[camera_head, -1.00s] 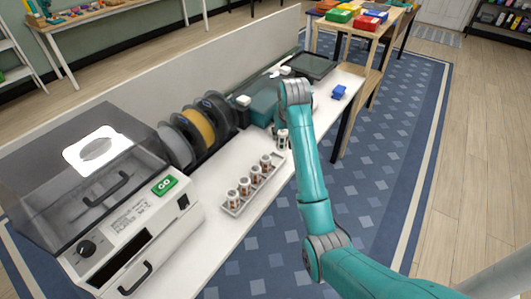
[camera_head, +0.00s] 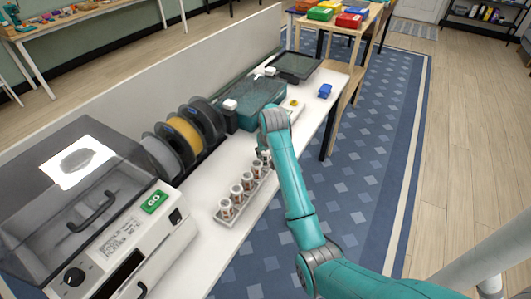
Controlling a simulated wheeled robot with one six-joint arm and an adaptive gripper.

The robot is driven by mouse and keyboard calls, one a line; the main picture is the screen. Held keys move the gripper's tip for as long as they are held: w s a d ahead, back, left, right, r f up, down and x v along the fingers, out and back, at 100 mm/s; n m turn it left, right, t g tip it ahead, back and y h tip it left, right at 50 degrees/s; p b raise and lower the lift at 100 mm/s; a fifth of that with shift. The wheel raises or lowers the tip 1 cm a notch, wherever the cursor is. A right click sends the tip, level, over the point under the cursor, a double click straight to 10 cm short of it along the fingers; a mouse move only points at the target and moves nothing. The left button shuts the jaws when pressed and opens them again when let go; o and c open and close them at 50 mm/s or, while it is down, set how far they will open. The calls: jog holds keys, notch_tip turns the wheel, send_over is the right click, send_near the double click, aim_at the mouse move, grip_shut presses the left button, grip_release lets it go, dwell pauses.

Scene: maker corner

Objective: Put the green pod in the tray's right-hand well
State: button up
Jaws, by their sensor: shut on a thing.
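My arm reaches over the white bench from the lower right. My gripper (camera_head: 263,152) hangs under the wrist, beside the far end of a rack, mostly hidden by my own arm. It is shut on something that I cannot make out. I see no green pod in the open. A small pale tray-like block (camera_head: 293,105) with a yellow and a reddish spot on it lies on the bench beyond the wrist; its wells are too small to tell.
A grey rack (camera_head: 222,217) of several metal-capped cylinders stands near the bench edge. A lidded machine (camera_head: 120,225) with a green GO button and several filament spools (camera_head: 185,135) are at left. A dark tray (camera_head: 297,66) and a blue item (camera_head: 325,90) are farther back.

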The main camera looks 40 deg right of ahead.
jog(key=shift+f, duration=0.25)
jog(key=o, duration=1.1)
jog(key=shift+o, duration=0.2)
jog(key=v, duration=1.2)
jog(key=shift+s, duration=0.1)
